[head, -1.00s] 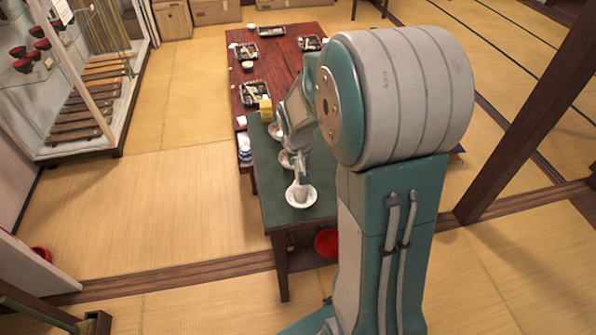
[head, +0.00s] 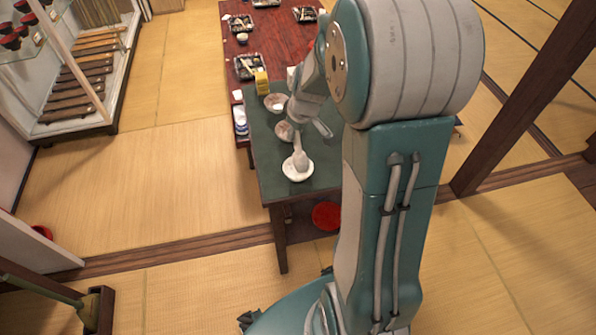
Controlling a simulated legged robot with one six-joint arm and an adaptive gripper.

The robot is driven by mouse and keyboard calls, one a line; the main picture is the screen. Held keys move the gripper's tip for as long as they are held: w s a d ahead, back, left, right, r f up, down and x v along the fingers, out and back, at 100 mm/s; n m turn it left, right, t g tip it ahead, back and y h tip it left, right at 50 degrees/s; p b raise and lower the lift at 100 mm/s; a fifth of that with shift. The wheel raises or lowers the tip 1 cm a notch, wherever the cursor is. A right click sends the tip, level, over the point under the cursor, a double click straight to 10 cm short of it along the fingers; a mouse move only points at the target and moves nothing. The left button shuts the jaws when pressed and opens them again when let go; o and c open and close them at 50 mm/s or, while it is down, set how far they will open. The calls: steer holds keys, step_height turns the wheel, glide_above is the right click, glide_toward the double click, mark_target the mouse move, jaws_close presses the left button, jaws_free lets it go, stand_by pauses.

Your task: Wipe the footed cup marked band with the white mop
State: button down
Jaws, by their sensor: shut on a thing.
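A white mop (head: 299,158) hangs below my gripper (head: 308,131), which is shut on its upper end. The mop's lower end is in or just over the nearest white cup (head: 297,173) on the green-topped table; I cannot tell if it touches. Two more pale round vessels stand behind it in a row, a middle one (head: 284,132) and a far one (head: 275,102). The feet of these vessels and any marked band are too small or hidden to make out. My arm covers the table's right part.
A red table (head: 268,40) with black trays adjoins behind. A red round container (head: 327,215) is below. Tatami floor (head: 150,180) at left is free.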

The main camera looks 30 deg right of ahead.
stand_by(0.4)
steer(key=m, duration=0.2)
steer(key=m+h, duration=0.1)
steer(key=m, duration=0.1)
steer(key=m+h, duration=0.1)
steer(key=m, duration=0.2)
steer(key=shift+a, duration=0.25)
steer(key=m+g, duration=0.1)
steer(key=m, duration=0.2)
steer(key=m+h, duration=0.1)
steer(key=m, duration=0.2)
steer(key=shift+a+m+g, duration=0.2)
steer(key=shift+m+g, duration=0.1)
steer(key=shift+g, duration=0.1)
steer(key=n+t+y, duration=0.1)
steer(key=n, duration=0.5)
steer(key=shift+s+d+n, duration=0.1)
steer(key=shift+n, duration=0.3)
steer(key=shift+s+d+r+n+t+y, duration=0.15)
steer(key=shift+n+y, duration=0.35)
steer(key=shift+n, duration=1.25)
steer(key=shift+w+a+f+n+t+y, duration=0.1)
steer(key=shift+n+t+y, duration=0.3)
steer(key=shift+n, duration=1.35)
